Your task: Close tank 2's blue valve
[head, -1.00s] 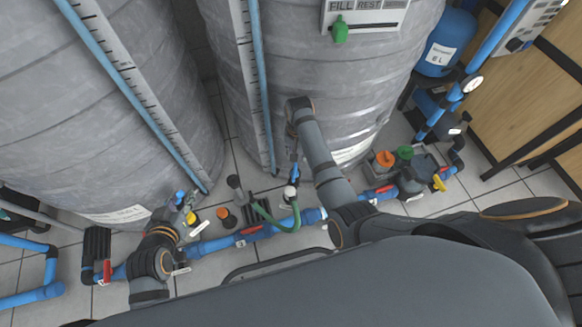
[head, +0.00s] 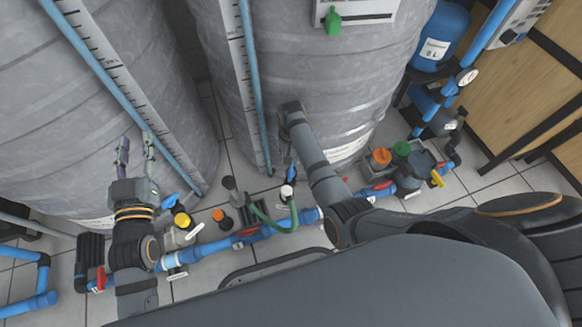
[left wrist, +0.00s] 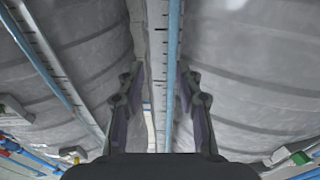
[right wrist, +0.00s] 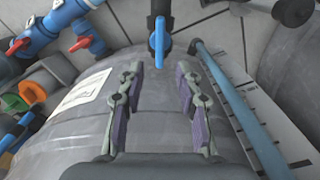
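Two large grey tanks stand side by side, the left tank (head: 80,130) and the middle tank (head: 300,90); I cannot read a tank number on either. A blue valve handle (right wrist: 158,40) on a dark vertical pipe shows in the right wrist view, just beyond my right gripper (right wrist: 157,85), which is open with nothing between its fingers. The head view shows a blue handle (head: 291,171) by the middle tank's base. Another blue handle (head: 170,202) is by the left tank's base. My left gripper (head: 136,148) is open and empty, raised in front of the left tank.
A blue pipe (head: 205,249) with red handles runs along the floor in front of the tanks. A green hose (head: 275,222) loops above it. Orange and green caps and a yellow handle (head: 438,178) are at the right. A blue vessel (head: 432,42) stands behind.

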